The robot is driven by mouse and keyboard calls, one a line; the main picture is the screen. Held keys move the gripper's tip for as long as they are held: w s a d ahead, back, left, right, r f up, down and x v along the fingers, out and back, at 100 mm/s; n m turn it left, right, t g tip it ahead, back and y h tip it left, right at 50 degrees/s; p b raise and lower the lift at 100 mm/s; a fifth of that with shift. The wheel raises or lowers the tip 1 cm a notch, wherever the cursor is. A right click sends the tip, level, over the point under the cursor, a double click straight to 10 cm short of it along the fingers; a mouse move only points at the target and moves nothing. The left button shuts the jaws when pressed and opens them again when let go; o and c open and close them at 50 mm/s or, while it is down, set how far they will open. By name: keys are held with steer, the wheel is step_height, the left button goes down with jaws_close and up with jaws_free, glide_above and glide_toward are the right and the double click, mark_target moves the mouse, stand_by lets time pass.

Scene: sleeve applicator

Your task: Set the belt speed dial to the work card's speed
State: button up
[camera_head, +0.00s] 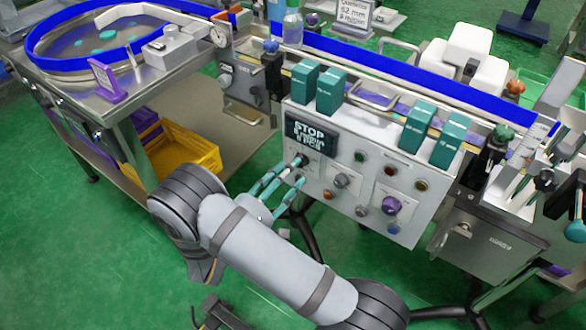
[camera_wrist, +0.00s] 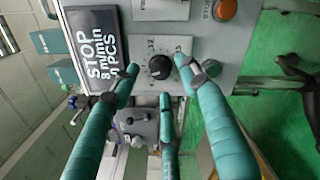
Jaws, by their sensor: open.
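The belt speed dial (camera_wrist: 159,67) is a black round knob with a white pointer mark on a light plate in the wrist view. In the head view it is partly hidden behind my fingertips. My gripper (camera_head: 290,171) has teal fingers and is open. In the wrist view the fingertips of my gripper (camera_wrist: 156,75) stand either side of the dial; contact cannot be told. The black display (camera_wrist: 98,47) reads STOP and 8 m/min, with a PCS line below; it also shows in the head view (camera_head: 311,131). A small sign (camera_head: 352,16) at the back has text too small to read surely.
The panel (camera_head: 330,207) carries other knobs and buttons, including a purple knob (camera_head: 392,205) and an orange button (camera_wrist: 224,9). Teal boxes (camera_head: 331,91) stand along its top. A steel table (camera_head: 123,106) with a blue-rimmed bowl (camera_head: 42,48) is at the left.

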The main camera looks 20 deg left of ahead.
steer(key=shift+x, duration=1.05)
steer(key=shift+c, duration=1.3)
steer(key=c, duration=0.9)
steer(key=shift+r, duration=0.1)
